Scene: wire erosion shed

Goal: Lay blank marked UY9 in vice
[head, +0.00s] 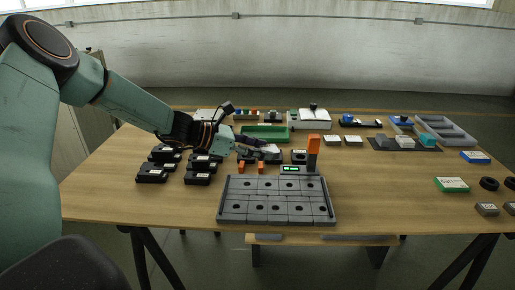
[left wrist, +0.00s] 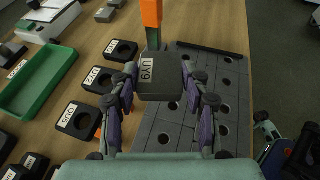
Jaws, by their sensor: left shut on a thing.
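My left gripper (head: 268,149) is shut on a dark block marked UY9 (left wrist: 160,76), its white label facing the left wrist camera. The fingers grip it from both sides; in the head view the block is hard to make out. The block appears over the back edge of a grey plate with round holes (head: 275,207), which also shows in the left wrist view (left wrist: 160,132). An upright orange post (head: 313,150) stands at the plate's back right. I cannot tell for certain which part is the vice. My right gripper is not in view.
Black labelled blocks with round holes (left wrist: 97,80) stand in a row behind the plate. Several black blocks (head: 197,179) stand to the left. A green tray (head: 265,140) lies behind. A white device (head: 312,118) stands at the back. The table right of the plate has free room.

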